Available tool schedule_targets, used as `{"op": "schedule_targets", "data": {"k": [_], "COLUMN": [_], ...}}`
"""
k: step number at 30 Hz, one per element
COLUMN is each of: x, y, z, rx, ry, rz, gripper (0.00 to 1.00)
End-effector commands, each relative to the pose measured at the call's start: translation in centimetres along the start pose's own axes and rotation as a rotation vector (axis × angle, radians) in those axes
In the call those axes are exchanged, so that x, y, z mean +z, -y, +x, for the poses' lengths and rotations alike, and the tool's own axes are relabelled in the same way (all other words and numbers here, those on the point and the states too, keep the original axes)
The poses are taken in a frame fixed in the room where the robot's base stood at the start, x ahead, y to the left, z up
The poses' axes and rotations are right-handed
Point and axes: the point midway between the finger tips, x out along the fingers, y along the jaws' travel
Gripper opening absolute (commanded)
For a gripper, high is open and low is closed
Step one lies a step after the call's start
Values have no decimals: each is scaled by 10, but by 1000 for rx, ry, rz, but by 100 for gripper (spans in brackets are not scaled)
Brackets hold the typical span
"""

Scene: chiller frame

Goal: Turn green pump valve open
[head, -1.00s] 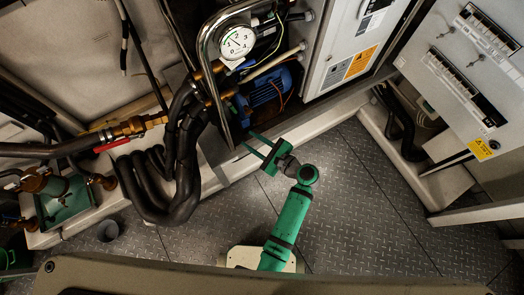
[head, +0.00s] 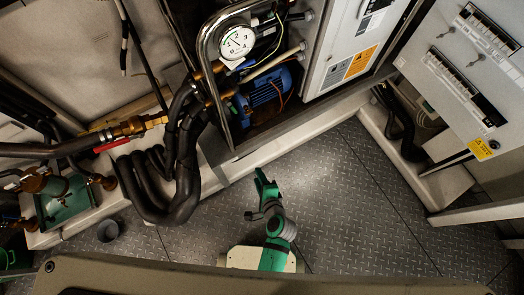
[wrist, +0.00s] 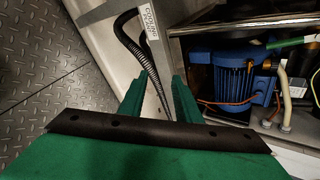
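The blue pump (head: 265,88) sits inside the open frame bay in the head view, behind a bent metal pipe. It also shows at the right of the wrist view (wrist: 220,80). A green bar-like part (wrist: 291,42) shows above and right of the pump in the wrist view; I cannot tell for sure that it is the valve handle. No green valve handle is clear by the pump in the head view. My green gripper (head: 263,181) is over the floor in front of the frame, apart from the pump. In the wrist view its two fingers (wrist: 158,98) are apart with nothing between them.
A red lever (head: 111,145) on a brass valve is at the left. A pressure gauge (head: 236,42) is above the pump. Thick black hoses (head: 165,190) hang left of the bay. The frame's base rail (head: 290,130) edges the floor. The plate floor (head: 345,220) is clear.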

Motion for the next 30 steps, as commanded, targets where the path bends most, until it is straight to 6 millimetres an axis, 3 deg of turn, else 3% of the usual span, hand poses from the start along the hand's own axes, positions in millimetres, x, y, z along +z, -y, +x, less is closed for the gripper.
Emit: {"op": "schedule_targets", "data": {"k": [9, 20, 24, 26, 30], "x": [-3, -4, -4, -4, -3], "y": [-10, -10, -12, -14, -15], "z": [-26, -29, -33, -40, -75], "rx": [-4, -6, -5, -4, -6], "ry": [-94, -107, -117, -136, -225], "rz": [-180, -204, -225, -265, -475], "gripper": [30, 30, 0, 0, 0]}}
